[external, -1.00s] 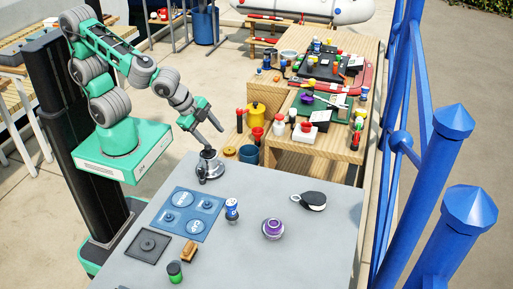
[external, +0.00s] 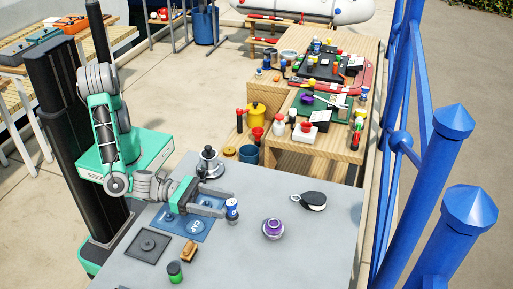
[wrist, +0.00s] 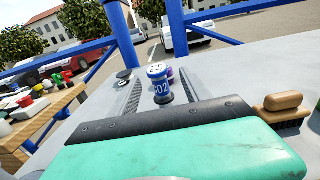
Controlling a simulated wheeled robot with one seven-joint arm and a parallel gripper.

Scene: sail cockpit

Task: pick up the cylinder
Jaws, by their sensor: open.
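The cylinder (external: 232,209) is a small blue and white can standing upright on the grey table. My gripper (external: 226,210) is low over the table and reaches the cylinder from the left. In the wrist view my gripper (wrist: 160,92) is open, with one finger on each side of the cylinder and a visible gap at each side. The gripper's body hides the near part of the table.
A purple round item (external: 273,229) stands right of the cylinder, and a black and white pulley block (external: 310,201) lies beyond. A chrome winch (external: 210,164) is behind my gripper. A blue panel (external: 172,228), brush (external: 189,251) and green-topped jar (external: 175,272) lie nearer. The table's right front is clear.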

